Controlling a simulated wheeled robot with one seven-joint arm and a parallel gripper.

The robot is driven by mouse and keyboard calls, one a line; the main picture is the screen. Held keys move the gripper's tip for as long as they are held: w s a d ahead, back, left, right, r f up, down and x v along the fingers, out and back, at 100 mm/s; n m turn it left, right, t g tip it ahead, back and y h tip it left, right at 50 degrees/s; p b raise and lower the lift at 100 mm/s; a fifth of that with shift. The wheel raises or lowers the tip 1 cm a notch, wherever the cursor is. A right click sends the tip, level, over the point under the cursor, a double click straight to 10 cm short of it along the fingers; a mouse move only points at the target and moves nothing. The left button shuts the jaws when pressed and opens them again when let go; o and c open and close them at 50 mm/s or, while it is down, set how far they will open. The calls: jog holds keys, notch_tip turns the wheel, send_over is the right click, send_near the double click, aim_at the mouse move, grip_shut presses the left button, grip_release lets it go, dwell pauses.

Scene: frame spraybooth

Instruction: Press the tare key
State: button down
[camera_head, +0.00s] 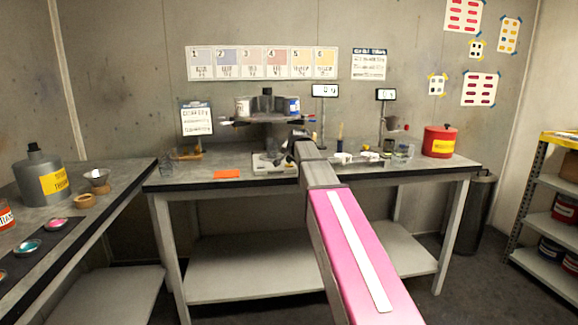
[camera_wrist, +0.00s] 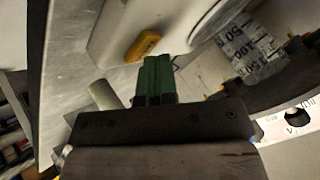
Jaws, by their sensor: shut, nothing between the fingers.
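In the wrist view a yellow oblong key (camera_wrist: 143,46), which looks like the tare key, sits on the pale body of a scale (camera_wrist: 110,30). My gripper (camera_wrist: 156,62) is shut and empty, its green fingers together. The fingertips appear just below and right of the key in the picture; I cannot tell whether they touch the scale. In the head view my gripper (camera_head: 288,158) is over the white scale (camera_head: 268,168) on the back bench, and my arm hides part of that area. The key is too small to tell there.
A graduated clear container (camera_wrist: 255,45) stands right of the fingers in the wrist view. The bench (camera_head: 215,180) also holds an orange sheet (camera_head: 227,174), a red can (camera_head: 439,141) and small items right of my arm. A display (camera_head: 325,90) rises behind.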

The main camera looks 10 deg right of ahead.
aim_at(290, 165)
dwell(0.3)
jog(key=shift+r, duration=0.8)
jog(key=shift+r, duration=0.1)
jog(key=shift+r, duration=2.4)
jog(key=shift+s, duration=0.1)
